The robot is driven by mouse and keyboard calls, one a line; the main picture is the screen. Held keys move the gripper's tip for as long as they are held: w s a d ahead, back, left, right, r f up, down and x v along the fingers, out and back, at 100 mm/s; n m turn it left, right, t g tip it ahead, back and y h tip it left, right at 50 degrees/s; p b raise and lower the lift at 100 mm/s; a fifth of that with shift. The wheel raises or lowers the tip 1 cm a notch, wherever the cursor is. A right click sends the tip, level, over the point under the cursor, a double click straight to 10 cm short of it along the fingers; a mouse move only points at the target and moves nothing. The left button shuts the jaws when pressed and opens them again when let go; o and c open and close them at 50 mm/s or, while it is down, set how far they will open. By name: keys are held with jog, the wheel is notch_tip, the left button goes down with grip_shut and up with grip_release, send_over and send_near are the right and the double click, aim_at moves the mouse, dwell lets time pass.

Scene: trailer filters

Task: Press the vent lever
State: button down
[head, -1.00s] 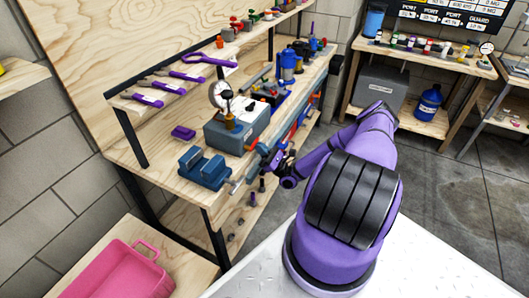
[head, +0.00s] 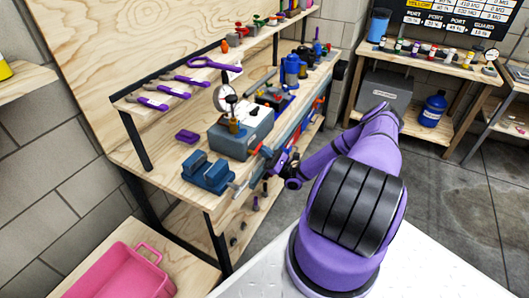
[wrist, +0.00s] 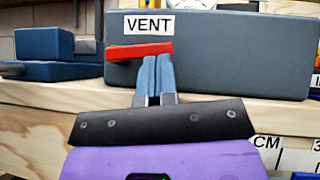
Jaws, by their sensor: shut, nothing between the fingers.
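The vent lever (wrist: 140,51) is a short red bar on the front of a grey box, under a white VENT label (wrist: 149,26). The grey box (head: 240,134) stands on the wooden workbench and fills much of the wrist view (wrist: 235,55). My gripper (wrist: 157,60) is shut and empty, its two blue-grey fingers side by side. The fingertips overlap the lower edge of the lever's right half in the wrist view. I cannot tell whether they touch it. In the head view my gripper (head: 268,154) is at the box's front, small and partly hidden among nearby parts.
A blue vise (head: 207,172) stands left of the box on the bench (head: 165,165). A gauge and a black-knobbed part rise from the box. Purple-handled tools (head: 185,80) lie on the shelf behind. A pink bin (head: 112,272) sits at lower left. Open floor lies right of the bench.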

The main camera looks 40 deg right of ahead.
jog(key=shift+r+n+g+y, duration=0.15)
jog(key=shift+n+g+y, duration=0.15)
jog(key=shift+n, duration=0.3)
jog(key=r+n+g+y, duration=0.1)
jog(key=n+g, duration=0.1)
jog(key=n, duration=0.1)
jog(key=r+n+g+y, duration=0.1)
jog(key=n+g+y, duration=0.1)
jog(key=n+g, duration=0.1)
jog(key=n+g+y, duration=0.2)
jog(key=n, duration=0.2)
jog(key=shift+w+d+r+g, duration=0.1)
jog(key=shift+d+r+g, duration=0.1)
jog(key=shift+r+g, duration=0.2)
jog(key=n+g, duration=0.1)
jog(key=r+n+g, duration=0.1)
jog(key=n, duration=0.1)
jog(key=n+g, duration=0.1)
jog(key=n, duration=0.1)
jog(key=shift+a+r+g, duration=0.25)
jog(key=shift+r+g, duration=0.1)
jog(key=shift+g, duration=0.05)
jog(key=n, duration=0.1)
jog(key=r+n+g+h, duration=0.1)
jog(key=shift+s+a+n, duration=0.2)
jog(key=shift+a+n, duration=0.1)
jog(key=shift+f, duration=0.1)
